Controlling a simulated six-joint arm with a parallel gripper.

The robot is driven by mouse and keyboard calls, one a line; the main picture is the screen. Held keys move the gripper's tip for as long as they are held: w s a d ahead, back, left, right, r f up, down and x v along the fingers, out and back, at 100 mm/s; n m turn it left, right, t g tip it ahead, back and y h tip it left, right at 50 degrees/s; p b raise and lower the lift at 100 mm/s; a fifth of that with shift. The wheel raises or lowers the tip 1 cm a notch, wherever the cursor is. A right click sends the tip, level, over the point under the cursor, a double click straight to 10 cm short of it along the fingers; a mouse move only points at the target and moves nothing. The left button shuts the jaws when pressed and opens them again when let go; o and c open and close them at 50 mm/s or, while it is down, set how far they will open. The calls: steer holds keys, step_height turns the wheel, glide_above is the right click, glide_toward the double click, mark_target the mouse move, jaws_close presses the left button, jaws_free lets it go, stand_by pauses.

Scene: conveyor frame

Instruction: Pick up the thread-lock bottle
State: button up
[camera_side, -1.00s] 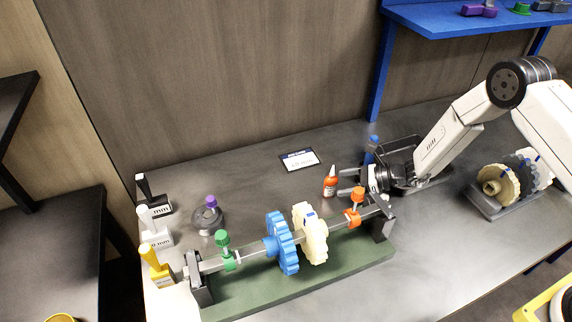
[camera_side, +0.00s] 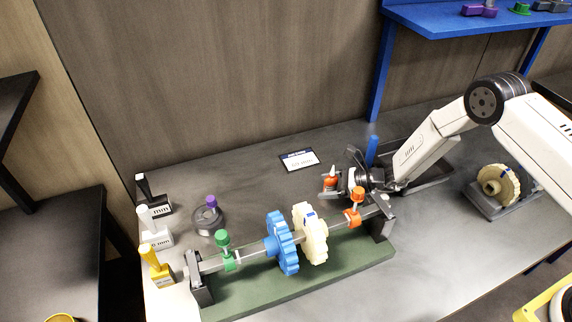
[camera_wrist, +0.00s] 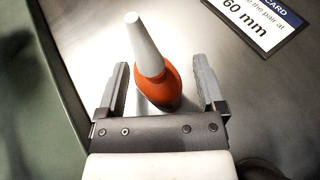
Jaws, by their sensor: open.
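The thread-lock bottle (camera_wrist: 157,85) is orange-red with a tapered pale nozzle. It stands between the two open jaws of my gripper (camera_wrist: 162,88) in the wrist view, with a gap visible at each side. In the side view the bottle (camera_side: 331,181) is upright on the grey bench, behind the shaft fixture. My gripper (camera_side: 338,172) reaches it from the right, low over the bench, and one jaw partly covers the bottle. The gripper is open and holds nothing.
A shaft with a blue gear (camera_side: 281,243) and a cream gear (camera_side: 310,232) lies on a green base (camera_side: 345,262) in front. An orange clamp (camera_side: 354,216) is near my gripper. A card (camera_side: 299,160) lies behind. A blue post (camera_side: 372,150) stands close behind my wrist.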

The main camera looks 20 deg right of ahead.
jaws_close()
steer(key=shift+r, duration=0.1)
stand_by(0.4)
steer(key=shift+r, duration=4.9)
steer(key=shift+r, duration=0.1)
